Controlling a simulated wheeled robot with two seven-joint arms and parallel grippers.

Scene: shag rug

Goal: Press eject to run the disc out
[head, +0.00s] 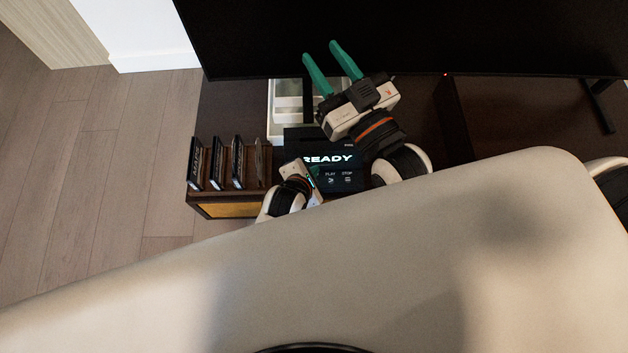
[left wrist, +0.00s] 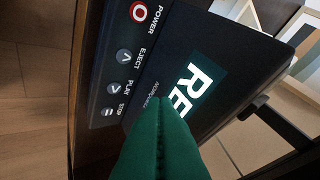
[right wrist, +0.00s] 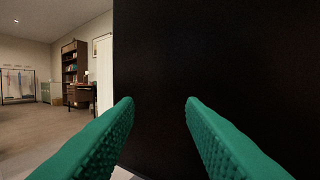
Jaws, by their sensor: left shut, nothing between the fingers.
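The black disc player (head: 338,148) sits on the dark cabinet, with READY lit on its display. In the left wrist view, its front (left wrist: 107,80) shows a red-ringed power button (left wrist: 138,12), an eject button (left wrist: 124,56), a play button (left wrist: 114,88) and a stop button (left wrist: 108,112). My left gripper (head: 314,170) is shut and empty at the player's front. Its green fingertips (left wrist: 172,98) appear in front of the player, beside the eject and play labels; I cannot tell whether they touch it. My right gripper (head: 319,49) is open and empty, raised before the black screen. No disc is visible.
Several upright cases (head: 237,163) stand in a wooden rack left of the player. A white tray (head: 285,103) lies behind it. The large black screen (head: 430,35) spans the back. My pale body covers the lower picture. Bare wooden floor (head: 90,170) lies left.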

